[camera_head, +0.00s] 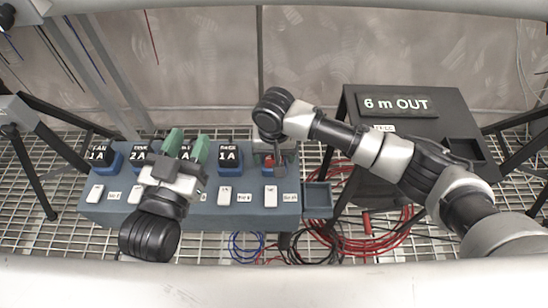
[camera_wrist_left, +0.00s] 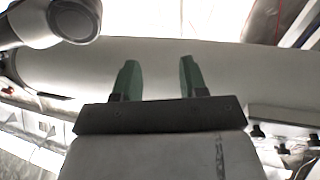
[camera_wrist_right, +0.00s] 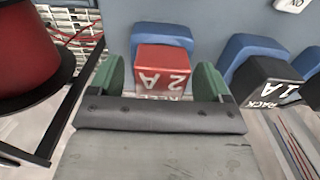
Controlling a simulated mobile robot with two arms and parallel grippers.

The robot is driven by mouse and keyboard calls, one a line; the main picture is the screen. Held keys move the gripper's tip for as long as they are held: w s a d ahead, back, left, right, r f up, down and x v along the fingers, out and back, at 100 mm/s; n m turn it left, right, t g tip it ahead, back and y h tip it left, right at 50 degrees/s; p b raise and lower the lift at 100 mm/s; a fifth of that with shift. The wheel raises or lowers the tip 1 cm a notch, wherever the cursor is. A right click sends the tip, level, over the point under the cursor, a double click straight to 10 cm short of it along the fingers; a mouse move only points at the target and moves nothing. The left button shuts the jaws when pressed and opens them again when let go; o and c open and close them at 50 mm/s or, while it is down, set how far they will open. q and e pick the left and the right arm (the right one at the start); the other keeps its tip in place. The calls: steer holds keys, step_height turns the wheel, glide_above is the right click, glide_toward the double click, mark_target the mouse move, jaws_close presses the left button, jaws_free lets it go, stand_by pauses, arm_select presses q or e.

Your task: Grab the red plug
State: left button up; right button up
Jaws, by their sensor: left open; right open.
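The red plug (camera_wrist_right: 163,66) shows large in the right wrist view, with white lettering including "2 A", in front of a blue socket (camera_wrist_right: 162,37). The green fingers of my right gripper (camera_wrist_right: 163,82) are open, one on each side of the red plug; contact cannot be told. In the head view the red plug (camera_head: 269,161) is mostly hidden under my right gripper (camera_head: 277,150) at the right end of the blue-grey panel (camera_head: 240,210).
Several black plugs sit in blue sockets along the panel, one labelled "1 A" (camera_head: 228,155) left of the red plug. White switches (camera_head: 224,195) line the front. A black "6 m OUT" box (camera_head: 400,103) stands right. Red cable coils (camera_head: 375,235) lie on the grating.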

steer(key=shift+c, duration=0.2)
steer(key=c, duration=1)
steer(key=shift+r, duration=0.15)
